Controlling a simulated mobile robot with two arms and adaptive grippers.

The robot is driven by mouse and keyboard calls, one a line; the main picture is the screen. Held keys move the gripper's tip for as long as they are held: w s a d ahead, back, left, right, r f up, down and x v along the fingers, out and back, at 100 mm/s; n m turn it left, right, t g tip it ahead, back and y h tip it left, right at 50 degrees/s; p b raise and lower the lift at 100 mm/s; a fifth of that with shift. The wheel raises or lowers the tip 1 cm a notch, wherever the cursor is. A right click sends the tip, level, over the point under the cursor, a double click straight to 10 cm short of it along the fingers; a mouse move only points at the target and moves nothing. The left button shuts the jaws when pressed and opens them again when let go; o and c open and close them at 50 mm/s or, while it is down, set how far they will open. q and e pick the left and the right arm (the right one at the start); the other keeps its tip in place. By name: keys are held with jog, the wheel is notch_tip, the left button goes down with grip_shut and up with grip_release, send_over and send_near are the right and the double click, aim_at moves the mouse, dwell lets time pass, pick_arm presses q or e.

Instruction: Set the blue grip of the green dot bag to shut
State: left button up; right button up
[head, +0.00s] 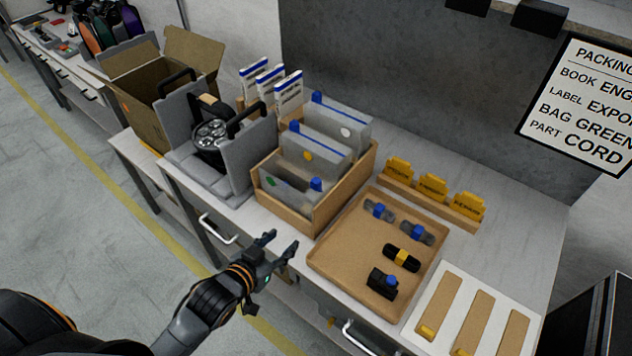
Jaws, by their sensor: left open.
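The green dot bag (288,186) is the front one of three grey see-through bags in a wooden crate (285,217). Its green dot (271,182) shows near its left end. Its blue grip (316,184) sits near the right end of its top edge. Its lower part is hidden by the crate wall. My left gripper (282,243) is open and empty, in front of the crate and below the bag in the picture, apart from both. My right gripper is not in view.
Behind are an orange dot bag (316,160) and a white dot bag (335,122), their blue grips toward the left. A padded case (180,132) stands left of the crate. A tray (336,251) with small parts lies right. Yellow tags (432,187) stand behind the tray.

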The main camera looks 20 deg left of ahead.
aim_at(313, 185)
pick_arm(q)
jog(key=w+d+r+t+h+p, duration=0.1)
jog(key=w, duration=0.4)
jog(key=w+d+r+t+h+p, duration=0.1)
jog(key=w+r+t, duration=0.1)
jog(key=w, duration=0.2)
jog(key=w+d+r+m+t+h+p, duration=0.1)
jog(key=w, duration=0.4)
jog(key=shift+w+r+h, duration=0.25)
jog(key=shift+w+h, duration=0.1)
jog(key=shift+h, duration=0.05)
jog(key=shift+x, duration=0.8)
jog(key=shift+s, duration=0.1)
jog(key=shift+c, duration=0.2)
jog(key=shift+f, duration=0.1)
grip_shut()
